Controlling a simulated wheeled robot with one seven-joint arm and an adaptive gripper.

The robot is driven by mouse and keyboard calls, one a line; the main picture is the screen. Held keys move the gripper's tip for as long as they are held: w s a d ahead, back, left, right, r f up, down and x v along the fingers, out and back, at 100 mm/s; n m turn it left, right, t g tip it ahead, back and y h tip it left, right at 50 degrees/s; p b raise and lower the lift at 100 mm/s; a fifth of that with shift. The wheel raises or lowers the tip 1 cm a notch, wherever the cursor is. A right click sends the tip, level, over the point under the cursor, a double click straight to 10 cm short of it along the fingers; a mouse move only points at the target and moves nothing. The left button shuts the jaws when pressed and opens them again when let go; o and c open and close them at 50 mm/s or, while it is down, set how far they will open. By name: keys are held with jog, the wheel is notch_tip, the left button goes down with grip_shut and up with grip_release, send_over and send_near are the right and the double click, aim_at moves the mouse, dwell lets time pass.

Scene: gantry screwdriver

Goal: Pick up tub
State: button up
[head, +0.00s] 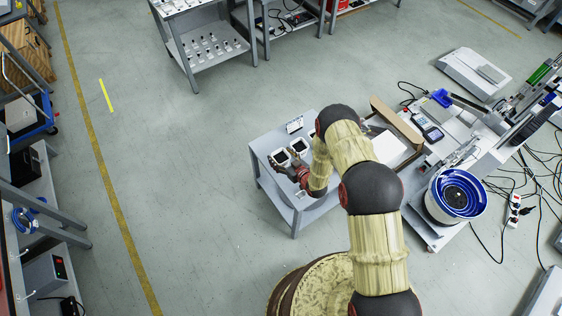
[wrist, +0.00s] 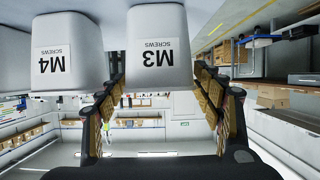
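A white tub labelled M3 SCREWS (wrist: 158,50) shows upside down in the wrist view. My gripper (wrist: 165,75) is open, with one finger on each side of this tub. The left finger reaches into the gap between it and a second white tub, labelled M4 SCREWS (wrist: 66,55). I cannot tell whether the fingers touch the M3 tub. In the head view, white tubs (head: 281,156) stand on a small grey table (head: 262,150), with my gripper (head: 293,172) close in front. My arm hides part of the table.
Part of another pale tub (wrist: 12,70) shows at the wrist view's left edge. A small sign (head: 294,125) stands behind the tubs. A bench with a blue-rimmed bowl (head: 456,194) is to the right. Floor left of the table is clear.

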jog(key=c, duration=1)
jog(key=shift+c, duration=0.5)
jog(key=shift+w+r, duration=0.1)
jog(key=shift+r, duration=0.1)
